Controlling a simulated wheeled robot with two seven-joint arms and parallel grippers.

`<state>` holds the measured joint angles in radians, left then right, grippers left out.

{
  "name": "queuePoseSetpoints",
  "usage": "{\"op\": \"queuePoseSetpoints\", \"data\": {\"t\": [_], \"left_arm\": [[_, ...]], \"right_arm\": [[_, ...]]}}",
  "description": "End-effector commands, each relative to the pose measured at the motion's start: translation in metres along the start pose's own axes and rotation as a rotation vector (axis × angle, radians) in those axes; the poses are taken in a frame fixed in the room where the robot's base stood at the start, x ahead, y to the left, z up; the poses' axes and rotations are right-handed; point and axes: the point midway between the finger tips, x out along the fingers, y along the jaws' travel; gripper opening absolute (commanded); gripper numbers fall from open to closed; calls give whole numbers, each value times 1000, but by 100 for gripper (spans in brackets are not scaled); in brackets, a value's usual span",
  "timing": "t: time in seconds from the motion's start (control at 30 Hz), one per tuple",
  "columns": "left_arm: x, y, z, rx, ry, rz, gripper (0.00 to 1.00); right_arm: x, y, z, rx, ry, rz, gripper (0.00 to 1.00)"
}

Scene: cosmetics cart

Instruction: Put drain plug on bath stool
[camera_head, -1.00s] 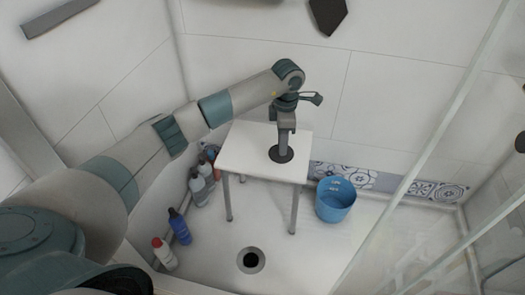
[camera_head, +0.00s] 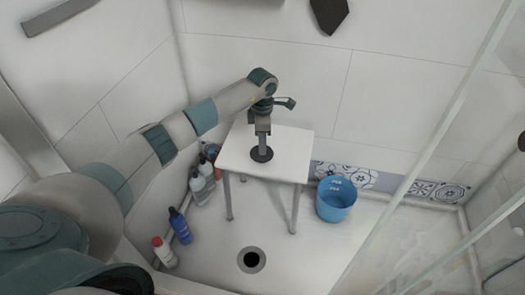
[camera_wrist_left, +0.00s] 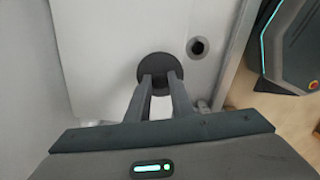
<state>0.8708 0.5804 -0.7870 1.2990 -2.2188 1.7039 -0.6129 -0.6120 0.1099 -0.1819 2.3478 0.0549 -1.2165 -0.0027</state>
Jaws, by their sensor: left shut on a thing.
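The drain plug (camera_head: 262,154) is a dark round disc. My left gripper (camera_head: 262,146) is shut on it, pointing down over the white top of the bath stool (camera_head: 290,150). In the left wrist view the plug (camera_wrist_left: 160,68) shows as a dark disc at the fingertips of my left gripper (camera_wrist_left: 160,80). In the head view the plug appears over the left middle part of the stool top; I cannot tell whether it touches the surface. My right gripper is not in view.
A blue bucket (camera_head: 336,199) stands right of the stool. Several bottles, including a blue one (camera_head: 180,226) and a white one with a red cap (camera_head: 164,253), stand along the left wall. An open drain hole (camera_head: 251,260) is in the floor. Glass panels edge the right side.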

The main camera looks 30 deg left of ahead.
Motion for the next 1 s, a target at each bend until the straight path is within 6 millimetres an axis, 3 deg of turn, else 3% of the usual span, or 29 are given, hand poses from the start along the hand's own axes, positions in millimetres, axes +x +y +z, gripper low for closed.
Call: {"op": "queuePoseSetpoints", "data": {"t": [0.23, 0.73, 0.77, 0.8, 1.0], "left_arm": [[30, -1, 1, 0, 0, -2, 0], [38, 0, 0, 1, 0, 0, 0], [37, 0, 0, 1, 0, 0, 28], [37, 0, 0, 0, 0, 0, 37], [37, 0, 0, 1, 0, 0, 39]], "right_arm": [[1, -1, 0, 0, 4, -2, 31], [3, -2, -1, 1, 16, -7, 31], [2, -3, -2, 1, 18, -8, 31], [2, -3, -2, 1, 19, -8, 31], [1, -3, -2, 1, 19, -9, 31]]}}
